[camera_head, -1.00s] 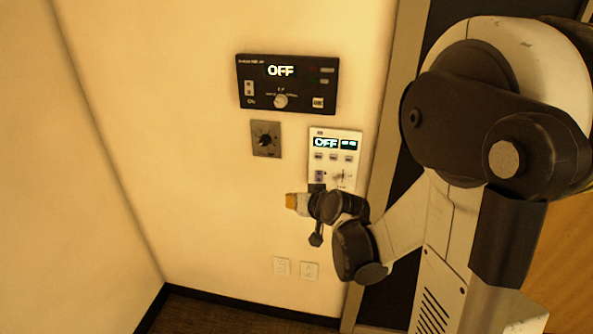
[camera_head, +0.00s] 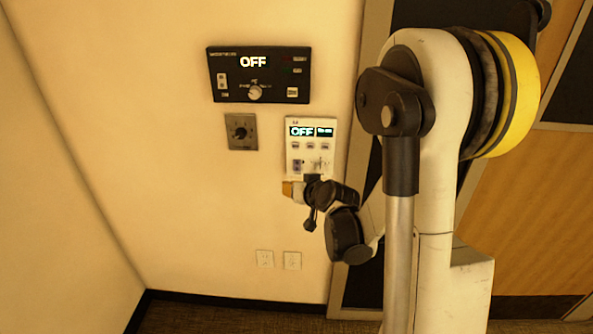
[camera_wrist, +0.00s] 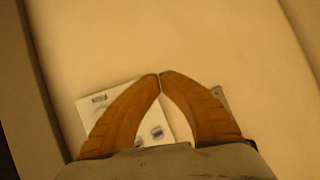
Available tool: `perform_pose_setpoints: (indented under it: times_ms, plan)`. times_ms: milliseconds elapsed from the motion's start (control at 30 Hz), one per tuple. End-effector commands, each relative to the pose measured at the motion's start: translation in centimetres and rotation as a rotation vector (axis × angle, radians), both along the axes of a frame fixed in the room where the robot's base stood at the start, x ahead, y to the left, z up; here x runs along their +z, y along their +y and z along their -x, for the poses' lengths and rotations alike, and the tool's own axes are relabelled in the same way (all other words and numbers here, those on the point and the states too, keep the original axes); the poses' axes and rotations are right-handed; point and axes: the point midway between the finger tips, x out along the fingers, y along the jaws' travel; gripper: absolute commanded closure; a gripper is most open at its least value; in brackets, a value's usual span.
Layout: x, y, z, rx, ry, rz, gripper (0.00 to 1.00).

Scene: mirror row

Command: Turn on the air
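A white control panel (camera_head: 311,147) with a display reading OFF and several small buttons is on the wall. A larger black panel (camera_head: 259,75) above it to the left also reads OFF and has a round knob. A small grey plate with a dark dial (camera_head: 241,132) is below the black panel. My gripper (camera_head: 288,189) is at the white panel's lower edge; I cannot tell whether it touches. In the wrist view, my gripper (camera_wrist: 160,75) is shut with its orange fingertips together and nothing between them. The white panel (camera_wrist: 98,101) is partly hidden behind the fingers.
Two white wall outlets (camera_head: 278,259) are low on the wall below my gripper. A door frame (camera_head: 352,130) stands right of the white panel. A wall corner is at the left. Bare wall lies left of the panels.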

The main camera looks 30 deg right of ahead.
Motion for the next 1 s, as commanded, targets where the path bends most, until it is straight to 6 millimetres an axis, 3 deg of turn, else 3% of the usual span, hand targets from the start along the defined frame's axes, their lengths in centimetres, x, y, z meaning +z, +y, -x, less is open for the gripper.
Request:
perform_pose_setpoints:
  times_ms: [400,1000]
  plan:
    - [-0.7,-2.8,-4.2,-0.001,-0.001,0.001,1.00]
    - [-0.7,-3.2,-4.8,0.000,0.000,0.001,1.00]
